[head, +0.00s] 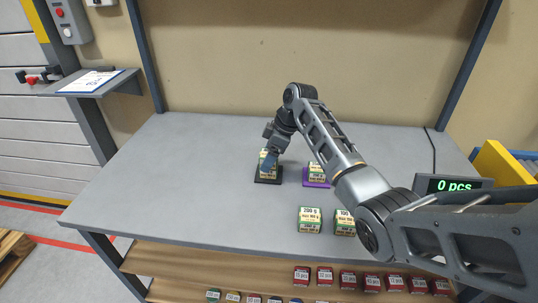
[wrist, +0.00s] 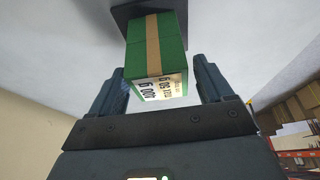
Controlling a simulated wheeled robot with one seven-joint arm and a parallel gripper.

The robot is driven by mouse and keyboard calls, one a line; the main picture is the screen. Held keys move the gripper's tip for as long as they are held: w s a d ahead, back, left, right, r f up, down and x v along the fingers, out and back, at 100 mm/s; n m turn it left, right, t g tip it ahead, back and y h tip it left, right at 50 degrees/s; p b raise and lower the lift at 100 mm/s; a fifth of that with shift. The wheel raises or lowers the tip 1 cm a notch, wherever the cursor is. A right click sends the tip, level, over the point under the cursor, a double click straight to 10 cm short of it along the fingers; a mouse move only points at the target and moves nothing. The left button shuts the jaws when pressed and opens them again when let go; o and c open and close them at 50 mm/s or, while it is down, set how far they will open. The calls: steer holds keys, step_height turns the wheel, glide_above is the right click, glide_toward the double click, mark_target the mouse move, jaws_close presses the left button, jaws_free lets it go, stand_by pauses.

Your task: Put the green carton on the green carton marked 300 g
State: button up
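A green carton (head: 268,174) with a brown tape strip stands on a black mat (head: 268,181). My gripper (head: 271,158) is at this carton, with one finger on each side. The fingers look spread, with a gap showing at the right finger in the wrist view (wrist: 160,78). A second green carton (head: 317,172) stands on a purple mat (head: 316,185); its label is too small to read. Near the front edge stand a 200 g carton (head: 310,221) and another green carton (head: 344,223), its mark apparently 100 g.
A scale display (head: 455,185) reading 0 pcs stands at the right edge. A shelf below the table (head: 170,200) holds several small red boxes (head: 348,281). The table's left half is clear. My arm crosses over the right half.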

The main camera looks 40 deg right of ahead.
steer(key=shift+o, duration=0.5)
steer(key=shift+r, duration=0.15)
steer(key=shift+r, duration=0.2)
steer(key=b+v, duration=0.1)
steer(key=v, duration=1)
steer(key=shift+s+r, duration=0.2)
steer(key=shift+r, duration=0.05)
steer(key=shift+d, duration=0.25)
